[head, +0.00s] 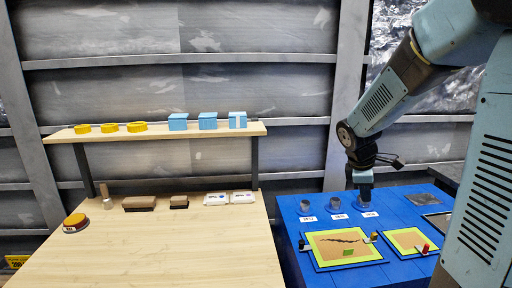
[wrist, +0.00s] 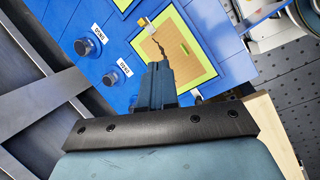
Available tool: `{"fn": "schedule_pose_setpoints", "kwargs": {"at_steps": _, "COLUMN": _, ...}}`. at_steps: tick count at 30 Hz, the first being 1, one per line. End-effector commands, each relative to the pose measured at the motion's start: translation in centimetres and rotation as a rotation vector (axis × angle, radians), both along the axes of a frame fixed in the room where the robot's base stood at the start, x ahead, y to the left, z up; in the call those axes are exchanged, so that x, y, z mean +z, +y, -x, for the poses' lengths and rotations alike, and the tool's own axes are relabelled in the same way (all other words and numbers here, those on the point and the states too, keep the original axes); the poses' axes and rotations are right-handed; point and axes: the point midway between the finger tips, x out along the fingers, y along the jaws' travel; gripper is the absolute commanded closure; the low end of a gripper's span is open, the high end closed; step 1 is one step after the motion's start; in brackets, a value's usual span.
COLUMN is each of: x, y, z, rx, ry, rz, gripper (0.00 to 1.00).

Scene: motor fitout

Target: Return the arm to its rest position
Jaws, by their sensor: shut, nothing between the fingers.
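My arm reaches down from the upper right in the head view. Two grey cylinders stand upright on the blue surface, the left one (head: 305,207) and the middle one (head: 335,203). A third label (head: 370,214) lies just below my gripper, and whatever stands behind it is mostly hidden. I cannot tell whether the fingertips touch anything there.
The blue table (head: 297,240) carries a green-edged cork panel (head: 325,240) with a dark crack line and a second panel (head: 400,238).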

Motion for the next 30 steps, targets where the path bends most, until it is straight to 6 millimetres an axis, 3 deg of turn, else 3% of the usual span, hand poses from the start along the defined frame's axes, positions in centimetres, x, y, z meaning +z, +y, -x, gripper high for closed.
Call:
{"fn": "schedule_pose_setpoints", "kwargs": {"at_steps": 6, "x": 4.3, "y": 1.7, "z": 4.3, "rx": -0.238, "ry": -0.148, "rz": -0.094, "gripper": 1.0}}
{"fn": "schedule_pose_setpoints", "kwargs": {"at_steps": 15, "x": 8.4, "y": 4.2, "z": 10.3, "rx": -0.553, "ry": -0.32, "rz": -0.269, "gripper": 1.0}}
{"fn": "schedule_pose_setpoints", "kwargs": {"at_steps": 24, "x": 10.9, "y": 6.6, "z": 16.4, "rx": -0.845, "ry": -0.444, "rz": -0.486, "gripper": 1.0}}
{"fn": "schedule_pose_setpoints", "kwargs": {"at_steps": 30, "x": 11.6, "y": 7.7, "z": 19.3, "rx": -0.981, "ry": -0.48, "rz": -0.604, "gripper": 1.0}}
